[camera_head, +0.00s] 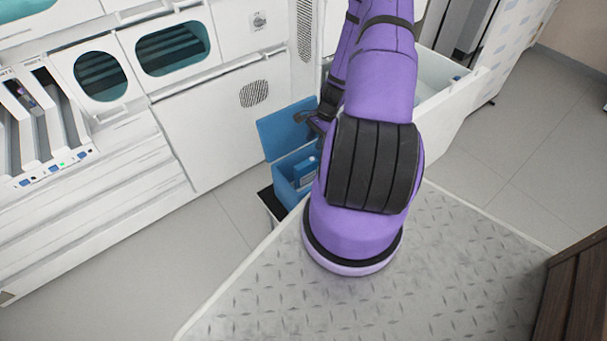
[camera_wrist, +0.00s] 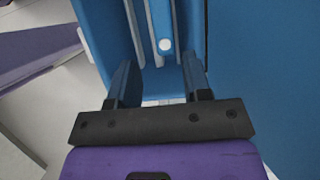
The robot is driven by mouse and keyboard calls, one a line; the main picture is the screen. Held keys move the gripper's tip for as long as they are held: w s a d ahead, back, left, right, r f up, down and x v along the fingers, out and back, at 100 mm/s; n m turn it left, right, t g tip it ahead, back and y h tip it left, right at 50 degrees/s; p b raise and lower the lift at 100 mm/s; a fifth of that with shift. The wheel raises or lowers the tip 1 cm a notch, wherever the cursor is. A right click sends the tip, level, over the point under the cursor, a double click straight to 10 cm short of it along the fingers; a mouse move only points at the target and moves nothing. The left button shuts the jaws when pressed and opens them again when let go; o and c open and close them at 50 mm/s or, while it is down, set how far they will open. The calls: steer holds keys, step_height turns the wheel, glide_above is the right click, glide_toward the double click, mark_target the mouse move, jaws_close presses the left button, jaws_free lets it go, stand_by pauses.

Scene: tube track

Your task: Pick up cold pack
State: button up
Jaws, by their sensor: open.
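A blue box (camera_head: 285,183) stands on the floor side of the cabinet with its lid (camera_head: 285,128) open. A blue block with a pale marking, likely the cold pack (camera_head: 306,172), shows inside it, partly covered by my purple arm. In the wrist view, my gripper (camera_wrist: 158,60) is open and points into the blue box. Its fingers stand apart. Just beyond and between the fingertips are blue parts with pale upright strips and a white round spot (camera_wrist: 165,45), which may belong to the cold pack. I cannot tell whether either finger touches it.
White lab cabinets (camera_head: 220,120) with teal windows stand behind and to the left. An open white drawer (camera_head: 445,100) is to the right of my arm. A metal tread plate (camera_head: 460,260) lies in front. A dark wooden piece (camera_head: 575,290) is at lower right.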

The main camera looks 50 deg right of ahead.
mark_target(306, 163)
steer(key=shift+x, duration=5.5)
steer(key=shift+w+d+f, duration=0.1)
steer(key=shift+f, duration=0.05)
steer(key=shift+c, duration=0.3)
steer(key=c, duration=0.7)
